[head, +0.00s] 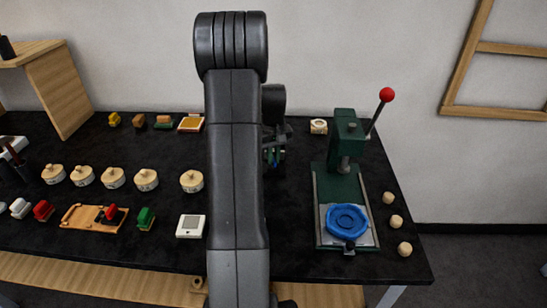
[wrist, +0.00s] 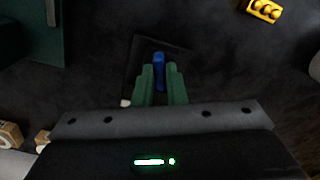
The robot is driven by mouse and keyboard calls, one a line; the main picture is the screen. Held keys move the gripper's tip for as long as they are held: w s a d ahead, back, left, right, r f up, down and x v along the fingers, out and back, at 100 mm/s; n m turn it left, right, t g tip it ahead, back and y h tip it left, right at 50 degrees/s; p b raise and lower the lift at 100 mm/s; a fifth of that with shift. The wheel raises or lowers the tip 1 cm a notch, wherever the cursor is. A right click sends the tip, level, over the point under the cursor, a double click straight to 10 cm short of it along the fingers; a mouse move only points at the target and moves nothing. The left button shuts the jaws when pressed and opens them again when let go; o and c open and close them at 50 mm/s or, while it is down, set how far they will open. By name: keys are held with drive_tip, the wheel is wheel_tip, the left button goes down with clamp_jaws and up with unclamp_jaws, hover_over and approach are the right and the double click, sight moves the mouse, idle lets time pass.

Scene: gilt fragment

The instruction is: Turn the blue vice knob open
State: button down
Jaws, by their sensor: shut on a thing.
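The blue vice knob (wrist: 158,58) shows as a narrow upright blue piece in the middle of the wrist view. My gripper (wrist: 160,76) has its two green fingers shut on it, one on each side. A dark, squarish shape (wrist: 139,52) lies around the knob; I cannot make out the vice's details. In the head view my gripper (head: 274,156) is low over the black table, right of my arm. My arm and the gripper hide most of the vice there, and how far the knob is turned cannot be told.
A green press (head: 348,150) with a red-balled lever stands to the right, a blue ring-shaped piece (head: 346,220) on its base. Several round wooden pots (head: 113,178) and stamps stand at left. A white square device (head: 190,226) lies near the front. Table between arm and press is clear.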

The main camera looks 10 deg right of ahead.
drive_tip(key=n, duration=1.3)
drive_tip(key=shift+n+b, duration=0.3)
drive_tip(key=shift+n, duration=0.1)
drive_tip(key=n, duration=1.2)
drive_tip(key=shift+w+r, duration=0.1)
drive_tip(key=c, duration=1.5)
unclamp_jaws()
